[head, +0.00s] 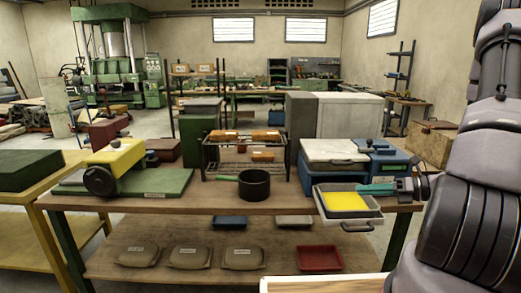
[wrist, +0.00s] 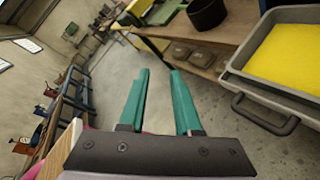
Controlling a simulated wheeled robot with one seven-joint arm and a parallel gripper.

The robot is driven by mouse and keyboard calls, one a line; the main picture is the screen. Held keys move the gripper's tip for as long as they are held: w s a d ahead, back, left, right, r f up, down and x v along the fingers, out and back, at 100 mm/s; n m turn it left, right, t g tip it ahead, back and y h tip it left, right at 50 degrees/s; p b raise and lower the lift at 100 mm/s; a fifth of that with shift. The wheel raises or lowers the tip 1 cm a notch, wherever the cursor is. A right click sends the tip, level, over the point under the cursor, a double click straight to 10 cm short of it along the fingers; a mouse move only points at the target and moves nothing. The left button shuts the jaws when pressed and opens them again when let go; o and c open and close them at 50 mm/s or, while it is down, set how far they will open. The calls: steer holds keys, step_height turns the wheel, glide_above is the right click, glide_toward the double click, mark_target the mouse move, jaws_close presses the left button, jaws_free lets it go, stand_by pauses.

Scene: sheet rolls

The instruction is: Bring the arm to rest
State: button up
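My gripper (head: 378,188) is at the right end of the workbench (head: 150,203) in the head view, with my arm reaching up along the right edge. In the wrist view its two teal fingers (wrist: 160,75) stand apart with only floor between them, so it is open and empty. A grey tray (head: 350,213) with a yellow sheet or filling (head: 345,201) lies beside the gripper at the bench's right end. The same tray (wrist: 262,92) shows at the right of the wrist view, its handle toward the fingers, apart from them.
A black pot (head: 254,187) stands mid-bench, with a wire rack (head: 205,165) behind it. A yellow and green machine (head: 115,165) stands at the left. Grey lidded containers (head: 189,258) and a red tray (head: 319,259) lie on the lower shelf. Bare floor (wrist: 120,80) shows below the fingers.

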steer(key=s+a+r+n+h, duration=0.2)
steer(key=s+r+n+h, duration=0.1)
steer(key=r+n, duration=0.6)
steer(key=s+a+r+n+h, duration=0.2)
steer(key=s+r+n+h, duration=0.2)
steer(key=r+n, duration=0.5)
steer(key=s+a+r+n+h, duration=0.2)
steer(key=s+r+n+h, duration=0.2)
steer(key=r+n, duration=0.6)
steer(key=shift+s+a+r+t+h, duration=0.2)
steer(key=shift+s+r+t+h, duration=0.1)
steer(key=shift+t, duration=0.1)
